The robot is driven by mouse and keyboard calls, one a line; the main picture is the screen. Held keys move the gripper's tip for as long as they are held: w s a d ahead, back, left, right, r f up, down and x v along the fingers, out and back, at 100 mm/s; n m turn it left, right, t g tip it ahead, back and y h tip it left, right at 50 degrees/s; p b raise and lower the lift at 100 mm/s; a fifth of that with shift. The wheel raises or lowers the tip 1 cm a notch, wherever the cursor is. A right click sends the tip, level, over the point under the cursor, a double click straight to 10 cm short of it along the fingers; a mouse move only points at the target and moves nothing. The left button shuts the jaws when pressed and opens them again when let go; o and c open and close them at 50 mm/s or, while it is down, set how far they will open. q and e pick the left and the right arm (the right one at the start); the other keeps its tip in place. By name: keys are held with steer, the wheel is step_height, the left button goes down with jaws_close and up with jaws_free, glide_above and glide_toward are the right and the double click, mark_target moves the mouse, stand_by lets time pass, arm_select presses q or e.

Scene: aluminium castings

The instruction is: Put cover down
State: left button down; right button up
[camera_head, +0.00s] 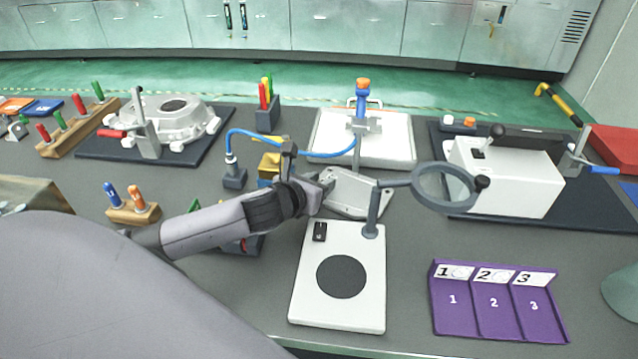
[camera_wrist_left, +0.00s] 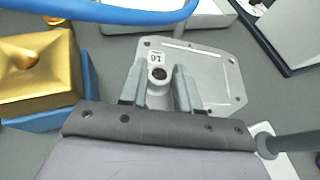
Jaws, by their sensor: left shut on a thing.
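The cover (camera_head: 350,196) is a flat grey cast plate with rounded corners and a round boss. The cover is over the table between the white board with the magnifier and the rear white plate. I cannot tell whether its underside touches the table. My right gripper is not in view.
A white board with a black disc (camera_head: 308,292) and a magnifier (camera_head: 443,188) stand close on the right and in front. A blue hose (camera_head: 262,136) arches behind. A gold block (camera_head: 269,166) is left of the gripper. A purple tray (camera_head: 453,318) lies front right.

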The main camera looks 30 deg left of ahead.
arm_select(q)
steer(key=shift+r, duration=0.1)
steer(key=c, duration=0.8)
jaws_free()
